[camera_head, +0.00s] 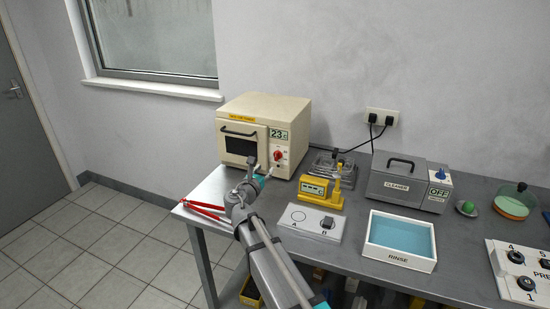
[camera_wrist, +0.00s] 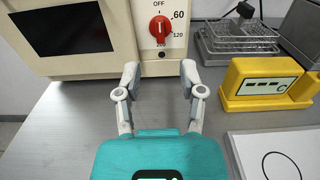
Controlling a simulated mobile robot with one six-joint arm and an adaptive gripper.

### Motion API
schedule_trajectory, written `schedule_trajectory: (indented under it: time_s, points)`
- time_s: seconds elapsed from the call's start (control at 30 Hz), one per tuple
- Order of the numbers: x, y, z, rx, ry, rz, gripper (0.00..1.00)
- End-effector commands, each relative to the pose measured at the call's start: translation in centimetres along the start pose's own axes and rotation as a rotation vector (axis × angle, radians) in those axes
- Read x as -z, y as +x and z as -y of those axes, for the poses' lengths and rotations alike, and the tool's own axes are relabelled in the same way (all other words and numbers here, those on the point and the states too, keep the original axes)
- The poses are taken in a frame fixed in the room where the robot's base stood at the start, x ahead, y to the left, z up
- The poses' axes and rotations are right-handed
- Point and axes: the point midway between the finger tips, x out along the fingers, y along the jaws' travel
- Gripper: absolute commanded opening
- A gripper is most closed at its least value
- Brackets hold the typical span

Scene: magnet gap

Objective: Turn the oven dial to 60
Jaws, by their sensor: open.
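The cream oven (camera_head: 262,113) stands at the back left of the bench, its door shut and its display reading 23. Its red dial (camera_head: 277,155) sits on the right part of the front, under the display. In the wrist view the red dial (camera_wrist: 160,28) has OFF above, 60 at upper right and 120 at lower right. Its handle looks upright, towards OFF. My gripper (camera_wrist: 160,73) is open and empty, its fingers apart on either side of the dial's line, nearer to me and lower in the picture. In the head view my gripper (camera_head: 264,172) is before the oven front.
A yellow device (camera_wrist: 263,82) and a wire basket (camera_wrist: 238,40) stand right of the oven. A white A/B plate (camera_head: 311,223), a rinse tray (camera_head: 399,259) and a cleaner (camera_head: 404,186) are further right. Red tongs (camera_head: 207,208) lie at the left bench edge.

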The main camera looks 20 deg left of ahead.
Motion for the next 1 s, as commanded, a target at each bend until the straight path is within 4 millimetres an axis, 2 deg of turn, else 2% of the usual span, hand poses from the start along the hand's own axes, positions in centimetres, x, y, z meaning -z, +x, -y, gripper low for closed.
schedule_trajectory:
  time_s: [0.1,0.5,0.7,1.0]
  points:
    - [0.0,2.2,-0.1,0.003,0.000,0.000,0.51]
    - [0.0,7.9,-0.1,0.002,0.000,0.000,0.51]
    - [0.0,9.3,0.0,0.000,0.000,0.000,0.51]
    - [0.0,9.6,0.1,0.000,0.000,0.000,0.51]
